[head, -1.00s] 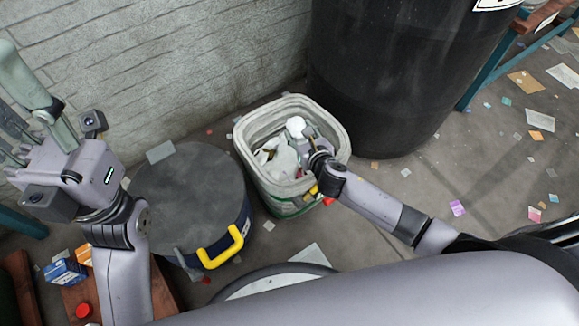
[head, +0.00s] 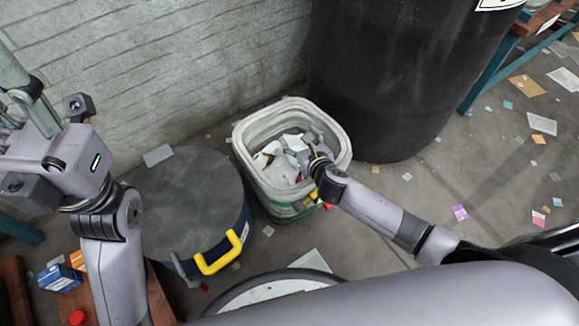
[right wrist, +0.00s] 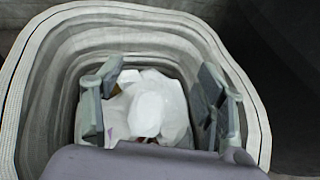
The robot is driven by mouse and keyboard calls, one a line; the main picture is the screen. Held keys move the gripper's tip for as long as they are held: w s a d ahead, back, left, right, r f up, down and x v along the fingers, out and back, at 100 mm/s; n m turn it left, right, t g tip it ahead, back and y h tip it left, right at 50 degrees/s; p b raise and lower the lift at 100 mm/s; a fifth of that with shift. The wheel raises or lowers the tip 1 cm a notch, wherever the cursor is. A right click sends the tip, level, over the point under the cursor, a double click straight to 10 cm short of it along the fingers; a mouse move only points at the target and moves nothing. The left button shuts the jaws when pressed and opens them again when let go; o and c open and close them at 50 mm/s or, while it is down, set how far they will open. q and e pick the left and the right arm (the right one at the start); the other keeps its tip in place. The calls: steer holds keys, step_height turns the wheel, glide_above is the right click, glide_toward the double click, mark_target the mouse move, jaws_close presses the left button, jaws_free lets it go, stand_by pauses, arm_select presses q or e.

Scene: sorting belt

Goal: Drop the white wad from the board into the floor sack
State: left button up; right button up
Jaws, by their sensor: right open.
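The floor sack (head: 245,150) is a pale, open-topped sack with a green band low on its side. It stands on the floor between the dark drum and the lidded bin. My right gripper (head: 303,150) is over its mouth, tilted down into it. In the right wrist view the fingers of this gripper (right wrist: 158,92) are spread wide inside the rim. A rounded white wad (right wrist: 150,113) lies between and below them, on other pale scraps in the sack, not gripped. My left gripper (head: 25,110) is raised at the left edge, partly cut off.
A low bin (head: 190,190) with a dark round lid and a yellow handle stands left of the sack. A tall black drum (head: 390,80) stands close behind on the right. A brick wall (head: 170,70) is behind. Paper scraps litter the floor at right.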

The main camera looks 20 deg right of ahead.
steer(key=v, duration=1.2)
stand_by(0.4)
